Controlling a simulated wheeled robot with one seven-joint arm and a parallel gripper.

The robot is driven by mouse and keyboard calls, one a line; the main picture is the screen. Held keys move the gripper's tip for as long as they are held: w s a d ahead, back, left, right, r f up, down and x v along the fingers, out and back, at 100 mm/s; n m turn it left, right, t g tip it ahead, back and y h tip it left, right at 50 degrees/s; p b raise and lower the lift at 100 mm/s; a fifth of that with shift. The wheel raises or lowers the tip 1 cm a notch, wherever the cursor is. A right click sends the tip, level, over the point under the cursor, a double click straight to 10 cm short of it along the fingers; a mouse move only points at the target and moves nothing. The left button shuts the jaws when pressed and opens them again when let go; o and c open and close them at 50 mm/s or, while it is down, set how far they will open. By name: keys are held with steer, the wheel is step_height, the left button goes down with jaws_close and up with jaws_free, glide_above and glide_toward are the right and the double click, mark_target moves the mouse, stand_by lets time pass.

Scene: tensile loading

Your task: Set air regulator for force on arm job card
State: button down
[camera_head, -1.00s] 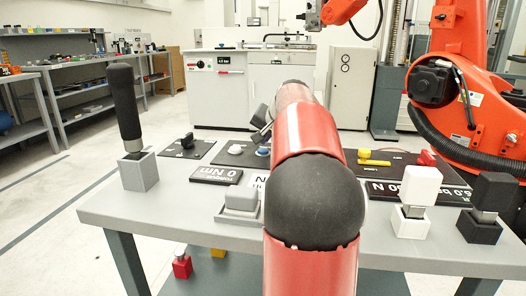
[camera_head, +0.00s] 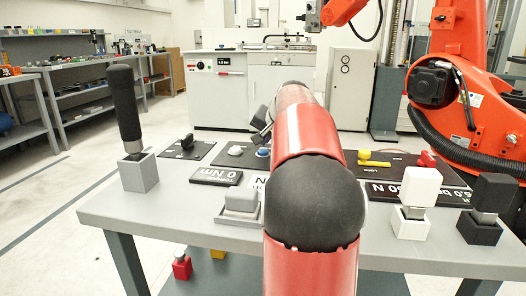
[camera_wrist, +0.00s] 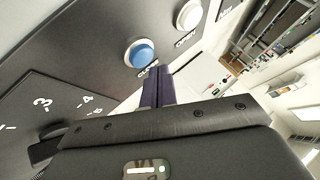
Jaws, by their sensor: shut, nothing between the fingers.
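In the wrist view my gripper (camera_wrist: 157,88) is shut and empty, its fingertips close to a blue button (camera_wrist: 140,53) on a dark panel. A white button (camera_wrist: 188,15) sits further along that panel. A dark scale plate (camera_wrist: 62,112) with printed numbers lies at the left. A black knob (camera_wrist: 45,148) shows beside it, partly hidden by my gripper body. In the head view the panel with the blue button (camera_head: 263,153) stands on the grey table. A dark plate with a black knob (camera_head: 187,142) is to its left. A white card (camera_head: 257,182) is partly hidden by my arm.
A black-handled tool (camera_head: 124,105) stands in a grey holder at the table's left. A torque display (camera_head: 217,176) reads 0 Nm. A yellow lever (camera_head: 375,163), a white block (camera_head: 424,187) and a black block (camera_head: 494,192) stand right. An orange robot arm (camera_head: 440,85) stands behind right.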

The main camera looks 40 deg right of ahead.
mark_target(265, 152)
steer(key=shift+f, duration=0.15)
stand_by(0.5)
steer(key=shift+f+b, duration=0.3)
steer(key=shift+f+b, duration=0.4)
steer(key=shift+f, duration=0.15)
stand_by(3.1)
stand_by(1.1)
steer(key=shift+r+p, duration=0.85)
steer(key=shift+r, duration=0.15)
step_height(265, 152, up, 5)
steer(key=p, duration=0.4)
